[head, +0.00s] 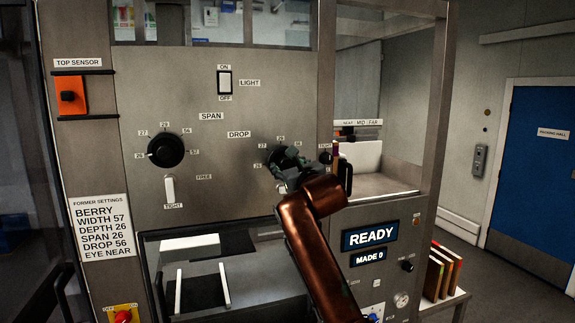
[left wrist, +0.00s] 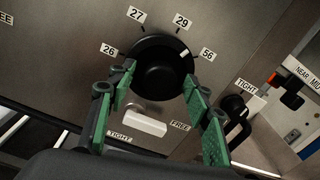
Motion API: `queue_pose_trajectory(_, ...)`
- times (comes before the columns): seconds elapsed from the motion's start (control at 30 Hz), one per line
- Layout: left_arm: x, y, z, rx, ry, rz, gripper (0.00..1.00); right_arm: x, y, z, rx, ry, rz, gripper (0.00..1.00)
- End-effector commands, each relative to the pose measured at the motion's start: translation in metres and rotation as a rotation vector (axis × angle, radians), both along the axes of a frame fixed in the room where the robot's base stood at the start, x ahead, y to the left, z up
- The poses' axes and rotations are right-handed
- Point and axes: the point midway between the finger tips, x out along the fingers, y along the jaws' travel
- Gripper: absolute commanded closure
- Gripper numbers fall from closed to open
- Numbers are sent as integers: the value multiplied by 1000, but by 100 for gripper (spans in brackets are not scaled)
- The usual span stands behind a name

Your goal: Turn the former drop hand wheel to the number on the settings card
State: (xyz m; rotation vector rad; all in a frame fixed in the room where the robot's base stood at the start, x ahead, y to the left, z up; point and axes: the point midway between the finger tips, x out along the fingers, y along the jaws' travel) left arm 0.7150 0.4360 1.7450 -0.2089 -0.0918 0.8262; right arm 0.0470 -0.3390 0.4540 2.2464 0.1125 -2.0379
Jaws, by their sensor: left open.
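The settings card (head: 100,226) on the left of the panel reads DROP 56, with SPAN 26 above it. The black drop hand wheel (head: 277,153) is partly hidden behind my left gripper (head: 293,168) in the head view. In the left wrist view the wheel (left wrist: 163,70) shows numbers 26, 27, 29 and 56 around it. Its white mark is at the upper right, between 29 and 56 and closer to 56. My left gripper (left wrist: 158,92) is open, its green-padded fingers on either side of the wheel's lower part; contact is unclear. My right gripper is out of view.
A white lever (left wrist: 144,121) sits below the wheel between TIGHT and FREE. Another black knob (left wrist: 234,107) is to its right, by a TIGHT label. The span wheel (head: 165,151) is further left. A display (head: 370,237) reads READY.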

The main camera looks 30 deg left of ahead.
Motion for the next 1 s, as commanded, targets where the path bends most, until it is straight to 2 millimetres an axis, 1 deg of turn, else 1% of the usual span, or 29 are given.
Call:
queue_pose_trajectory(0.1,0,0,0,0,0,0,55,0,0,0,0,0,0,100)
queue_pose_trajectory(0.7,0,0,0,1,1,0,96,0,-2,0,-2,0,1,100)
queue_pose_trajectory(0.83,0,0,-1,-13,-17,0,96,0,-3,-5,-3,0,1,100)
queue_pose_trajectory(1.0,0,1,-4,-94,-114,2,96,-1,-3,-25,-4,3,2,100)
